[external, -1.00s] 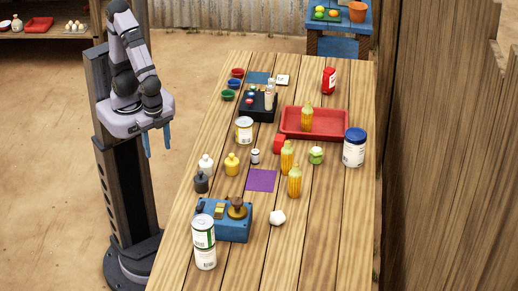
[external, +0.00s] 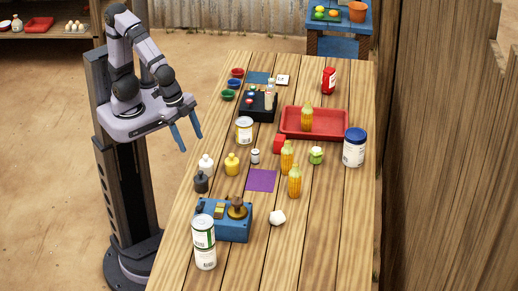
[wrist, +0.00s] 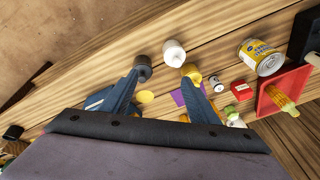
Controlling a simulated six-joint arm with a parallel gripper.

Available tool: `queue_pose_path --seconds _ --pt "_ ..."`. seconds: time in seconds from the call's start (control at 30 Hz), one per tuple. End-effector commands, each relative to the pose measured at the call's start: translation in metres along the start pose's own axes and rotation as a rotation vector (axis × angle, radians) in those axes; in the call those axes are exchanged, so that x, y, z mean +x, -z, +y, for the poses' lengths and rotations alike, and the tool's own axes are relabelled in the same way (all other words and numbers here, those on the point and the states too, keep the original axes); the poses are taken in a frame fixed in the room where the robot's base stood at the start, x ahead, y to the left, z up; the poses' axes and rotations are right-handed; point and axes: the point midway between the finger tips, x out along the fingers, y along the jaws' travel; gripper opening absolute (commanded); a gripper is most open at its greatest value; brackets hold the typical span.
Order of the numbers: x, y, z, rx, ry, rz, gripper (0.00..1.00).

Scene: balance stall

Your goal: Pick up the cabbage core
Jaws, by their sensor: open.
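The likely cabbage core (external: 316,155), a small pale green piece with a darker green top, sits on the wooden table just in front of the red tray. In the wrist view a green and whitish piece (wrist: 233,114), probably the same, shows partly behind the right finger. My gripper (external: 190,142) is open and empty, with two blue fingers pointing down near the table's left edge. It is well to the left of the core and above table height. In the wrist view my gripper (wrist: 160,77) spreads its fingers below the dark and white bottles.
Corn cobs (external: 287,161) (external: 295,183) and a red block (external: 280,144) stand left of the core. A blue-lidded jar (external: 354,148) stands right. The red tray (external: 336,121) is behind. Bottles, a yellow can (external: 244,131) and a blue box (external: 228,232) crowd the left side.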

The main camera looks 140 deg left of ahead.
Motion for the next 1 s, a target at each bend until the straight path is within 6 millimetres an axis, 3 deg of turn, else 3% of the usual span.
queue_pose_path --seconds 0.17,0.3,0.4,0.5,0.6,0.7,1.0 --pt "0.026 0.071 -0.074 -0.124 0.119 0.220 0.55" --pt "0.037 0.133 -0.158 -0.208 0.208 0.456 0.55" --pt "0.040 0.165 -0.217 -0.233 0.238 0.620 0.55" --pt "0.044 0.180 -0.267 -0.231 0.229 0.754 0.55" --pt "0.050 0.181 -0.304 -0.213 0.188 0.844 0.55" --pt "0.058 0.172 -0.327 -0.194 0.133 0.890 0.55" --pt "0.085 0.123 -0.359 -0.168 -0.032 0.906 0.55"
